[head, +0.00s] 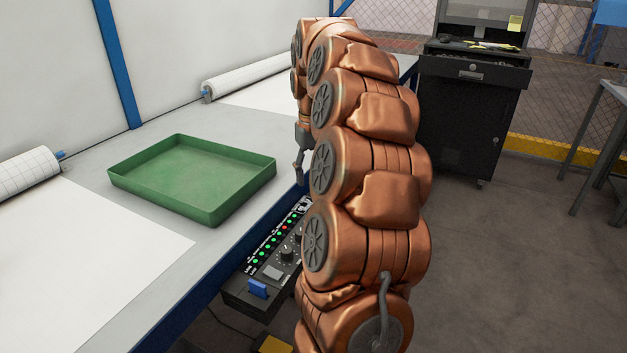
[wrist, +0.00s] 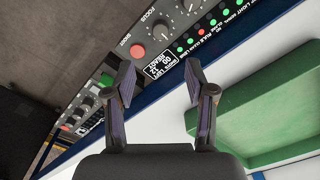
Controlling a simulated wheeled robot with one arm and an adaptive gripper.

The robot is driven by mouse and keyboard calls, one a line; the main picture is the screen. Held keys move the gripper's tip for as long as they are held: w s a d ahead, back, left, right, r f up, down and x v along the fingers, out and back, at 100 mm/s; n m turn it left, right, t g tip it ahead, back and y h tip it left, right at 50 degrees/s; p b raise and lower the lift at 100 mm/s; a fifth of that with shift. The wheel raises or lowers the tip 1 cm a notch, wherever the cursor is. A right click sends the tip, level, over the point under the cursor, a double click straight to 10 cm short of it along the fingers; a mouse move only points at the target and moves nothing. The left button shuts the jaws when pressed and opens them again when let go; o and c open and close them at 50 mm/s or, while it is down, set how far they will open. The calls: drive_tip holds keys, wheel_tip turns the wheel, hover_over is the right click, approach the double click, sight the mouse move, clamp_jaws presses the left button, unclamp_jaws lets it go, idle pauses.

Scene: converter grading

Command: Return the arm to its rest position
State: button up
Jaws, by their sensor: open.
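My copper-coloured arm rises through the middle of the head view and bends over at the top. My gripper (head: 301,158) hangs down at the table's front edge, partly hidden by the arm. In the wrist view my gripper (wrist: 158,85) shows two dark fingers spread apart with nothing between them. A control panel (wrist: 172,30) with knobs, a red button and green lights lies beyond the fingertips. The same control panel (head: 273,256) hangs at the table's front edge in the head view, below my gripper.
An empty green tray (head: 232,208) sits on the grey table (head: 100,168), left of my arm. White paper rolls (head: 25,174) lie on the table. A black cabinet (head: 460,125) stands behind on the right. The floor (head: 520,260) right of my arm is clear.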

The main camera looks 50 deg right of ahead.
idle(0.6)
drive_tip(key=s+a+f+n+g, duration=0.1)
drive_tip(key=s+a+n, duration=0.15)
drive_tip(key=a, duration=0.85)
drive_tip(key=s+a+f+n, duration=0.1)
drive_tip(key=s+a+f, duration=0.15)
drive_tip(key=a, duration=0.75)
drive_tip(key=s+a+f+n+g, duration=0.1)
drive_tip(key=s+a+f, duration=0.4)
drive_tip(key=s, duration=0.5)
drive_tip(key=s+a+f+n+g, duration=0.1)
drive_tip(key=s+a+f, duration=0.2)
drive_tip(key=s+a, duration=0.45)
wheel_tip(320, 180, up, 21)
drive_tip(key=s+d+t+p, duration=0.1)
drive_tip(key=p, duration=1.8)
drive_tip(key=shift+s+f, duration=0.15)
drive_tip(key=shift+s, duration=0.1)
